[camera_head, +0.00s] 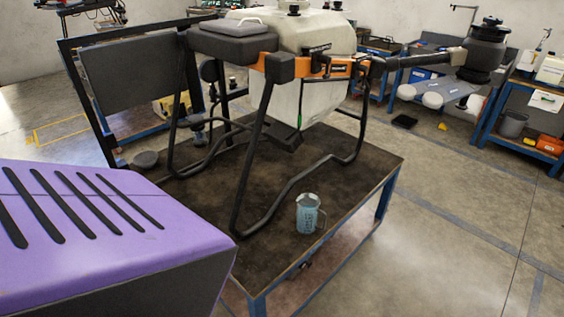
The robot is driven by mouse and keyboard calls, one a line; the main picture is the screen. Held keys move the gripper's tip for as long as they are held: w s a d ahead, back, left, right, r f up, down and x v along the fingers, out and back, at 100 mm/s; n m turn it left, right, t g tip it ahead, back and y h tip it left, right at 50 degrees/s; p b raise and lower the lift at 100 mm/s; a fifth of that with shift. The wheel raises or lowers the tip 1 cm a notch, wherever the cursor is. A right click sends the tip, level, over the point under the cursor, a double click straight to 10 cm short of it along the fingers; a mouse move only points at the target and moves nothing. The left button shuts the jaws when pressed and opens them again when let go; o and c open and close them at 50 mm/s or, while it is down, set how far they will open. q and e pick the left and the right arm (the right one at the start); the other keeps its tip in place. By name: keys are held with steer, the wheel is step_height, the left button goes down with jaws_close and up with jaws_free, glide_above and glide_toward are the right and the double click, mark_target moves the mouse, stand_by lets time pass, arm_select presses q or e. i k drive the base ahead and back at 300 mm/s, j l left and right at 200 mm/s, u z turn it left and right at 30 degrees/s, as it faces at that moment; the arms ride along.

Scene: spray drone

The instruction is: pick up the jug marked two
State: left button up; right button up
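A small translucent jug (308,213) with pale blue contents or tint stands upright near the front right edge of the dark-topped table (275,275). Its handle is on the right side. Dark markings show on its wall, but they are too small to read, so I cannot tell whether it is marked two. Neither of my grippers is in view.
A large spray drone (316,68) with a white tank stands on the same table; its black landing-leg frame (262,219) runs close left of the jug. Workbenches (528,119) stand at the back right. The floor (450,220) right of the table is clear.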

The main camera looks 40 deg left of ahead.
mark_target(308, 203)
steer(key=i+l+u, duration=0.1)
steer(key=u, duration=0.35)
steer(key=i+l+u, duration=0.25)
steer(key=u, duration=0.25)
steer(key=i+l+u, duration=0.1)
steer(key=u, duration=0.35)
steer(key=i+l+u, duration=0.1)
steer(key=l+u, duration=0.25)
steer(key=i+l+u, duration=0.1)
steer(key=l+u, duration=1)
steer(key=l, duration=0.6)
steer(key=i+l+u, duration=0.1)
steer(key=i+l, duration=0.25)
steer(key=i, duration=0.15)
